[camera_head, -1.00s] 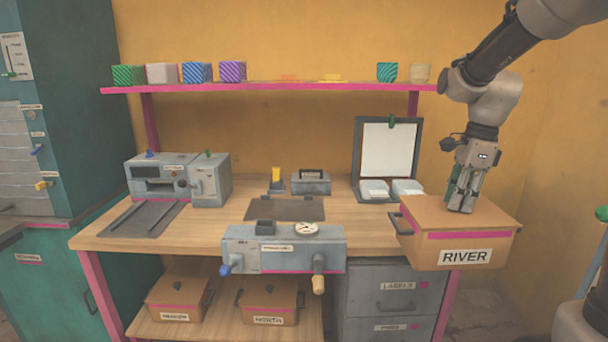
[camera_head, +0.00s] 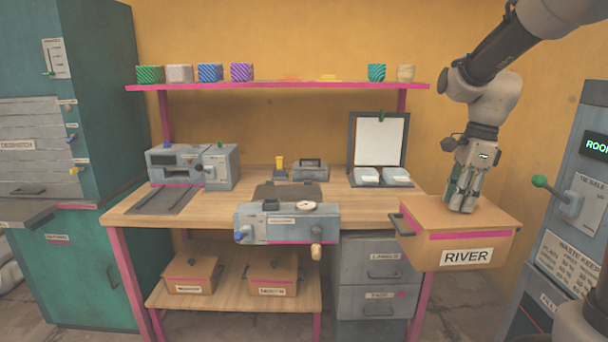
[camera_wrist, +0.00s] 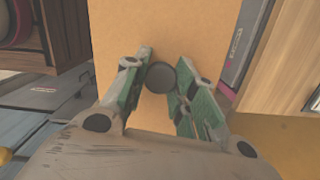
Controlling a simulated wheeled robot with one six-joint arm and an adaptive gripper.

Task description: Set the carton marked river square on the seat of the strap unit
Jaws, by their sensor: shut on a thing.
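The carton marked RIVER (camera_head: 450,238) is tan with a pink band, a white label and a dark side handle. It hangs level at the right of the head view, in front of the bench's right end. My gripper (camera_head: 461,204) points down onto its top. In the wrist view my gripper (camera_wrist: 166,80) has its green-padded fingers around a dark round knob (camera_wrist: 161,77) on the tan top of the carton (camera_wrist: 120,30). I cannot pick out the strap unit or its seat by a readable name.
The wooden bench (camera_head: 380,205) carries a grey machine (camera_head: 222,165), an open-lidded case (camera_head: 350,160) and a blue-grey gauge unit (camera_head: 290,228) at its front edge. Two labelled cartons lie on the low shelf (camera_head: 235,299). A teal despatch cabinet (camera_head: 105,150) stands left, a grey lever panel (camera_head: 575,230) right.

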